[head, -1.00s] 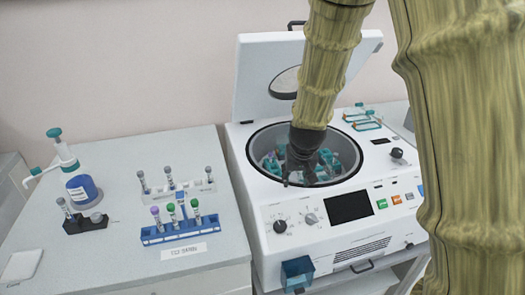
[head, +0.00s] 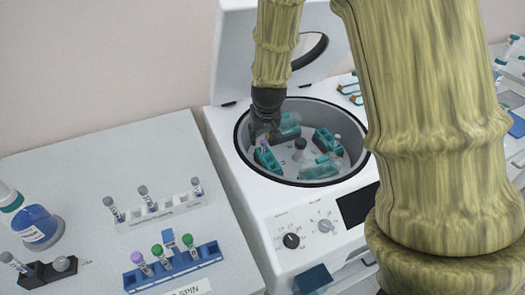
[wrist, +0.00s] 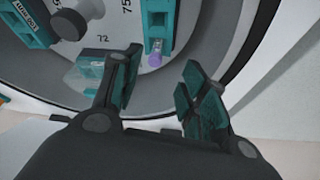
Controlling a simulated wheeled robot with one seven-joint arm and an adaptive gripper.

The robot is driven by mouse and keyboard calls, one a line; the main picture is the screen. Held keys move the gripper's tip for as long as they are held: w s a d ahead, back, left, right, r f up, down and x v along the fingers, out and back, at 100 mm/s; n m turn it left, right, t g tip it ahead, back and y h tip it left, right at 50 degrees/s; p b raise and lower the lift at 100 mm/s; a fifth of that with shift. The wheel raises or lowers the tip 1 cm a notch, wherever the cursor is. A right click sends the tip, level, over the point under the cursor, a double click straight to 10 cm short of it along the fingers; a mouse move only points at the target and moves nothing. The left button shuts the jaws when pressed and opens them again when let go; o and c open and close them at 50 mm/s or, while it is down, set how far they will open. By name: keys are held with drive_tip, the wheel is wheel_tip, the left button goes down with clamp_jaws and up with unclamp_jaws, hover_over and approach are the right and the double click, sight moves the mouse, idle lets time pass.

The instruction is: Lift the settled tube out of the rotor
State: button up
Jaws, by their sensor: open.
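The rotor (head: 289,164) lies inside the open centrifuge bowl and carries several teal buckets; its plate also shows in the wrist view (wrist: 100,30). A tube with a purple cap (wrist: 155,57) sits in a teal bucket (wrist: 158,20), its capped end showing at the bucket's near end. My gripper (wrist: 162,82) is open and empty. Its two fingers stand to either side of the purple cap in the picture, with a gap around it. In the head view my gripper (head: 264,132) reaches into the left side of the bowl and partly hides that bucket.
The bowl rim (head: 340,177) surrounds my gripper closely, and the raised lid (head: 230,60) stands behind. A blue rack (head: 195,262) with purple- and green-capped tubes and a white rack (head: 160,213) stand on the left bench. A clear-walled bucket (wrist: 90,72) lies near my left finger.

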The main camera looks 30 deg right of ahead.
sight(264, 142)
drive_tip(key=shift+x, duration=1.05)
drive_tip(key=shift+w+d+f+p, duration=0.3)
drive_tip(key=shift+w+f+p, duration=0.05)
drive_tip(key=shift+f, duration=0.4)
drive_tip(key=shift+w+d+f+p, duration=0.3)
drive_tip(key=shift+w+f+p, duration=0.05)
drive_tip(key=shift+f, duration=0.4)
drive_tip(key=shift+x, duration=0.95)
drive_tip(key=c, duration=0.9)
